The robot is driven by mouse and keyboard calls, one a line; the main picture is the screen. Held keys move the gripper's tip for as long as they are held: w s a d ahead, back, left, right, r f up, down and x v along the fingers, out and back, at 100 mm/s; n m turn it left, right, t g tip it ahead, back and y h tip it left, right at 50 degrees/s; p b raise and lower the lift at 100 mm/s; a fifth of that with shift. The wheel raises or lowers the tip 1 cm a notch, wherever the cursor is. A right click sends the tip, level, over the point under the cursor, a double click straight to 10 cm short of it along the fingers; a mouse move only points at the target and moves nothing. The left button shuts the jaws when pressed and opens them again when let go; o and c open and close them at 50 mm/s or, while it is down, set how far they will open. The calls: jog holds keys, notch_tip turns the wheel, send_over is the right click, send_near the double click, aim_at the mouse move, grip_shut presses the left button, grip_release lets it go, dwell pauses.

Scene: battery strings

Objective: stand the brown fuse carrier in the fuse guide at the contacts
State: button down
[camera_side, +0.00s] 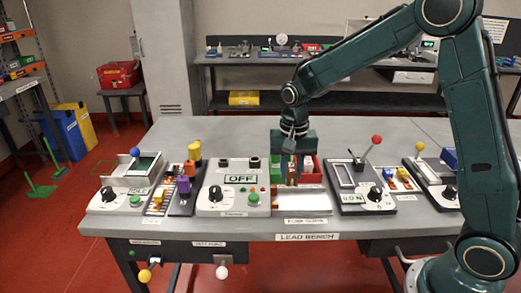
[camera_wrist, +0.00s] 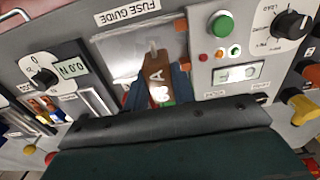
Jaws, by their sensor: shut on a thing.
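The brown fuse carrier (camera_wrist: 158,77) shows in the wrist view, marked with a letter A, between the two fingers of my gripper (camera_wrist: 158,92). My gripper is shut on it. In the side view my gripper (camera_side: 292,178) points down over the back left part of the fuse guide (camera_side: 312,201), and the carrier is small and partly hidden there. The pale plate of the fuse guide (camera_wrist: 115,55) lies just beyond the carrier in the wrist view. Orange-brown contact blocks (camera_wrist: 181,26) stand along its edge beside the OFF panel. I cannot tell whether the carrier touches the guide.
A panel with an OFF display (camera_side: 241,179) and knob stands left of the guide. A red bin (camera_side: 311,168) is behind it. A panel with a red-knobbed lever (camera_side: 376,140) stands to the right. The bench front strip (camera_side: 370,222) is clear.

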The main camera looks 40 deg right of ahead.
aim_at(289, 202)
jog(key=shift+f, duration=3.6)
jog(key=shift+f, duration=0.2)
jog(key=c, duration=1.1)
grip_release()
notch_tip(289, 202, up, 13)
jog(key=shift+r, duration=0.4)
jog(key=shift+r, duration=0.1)
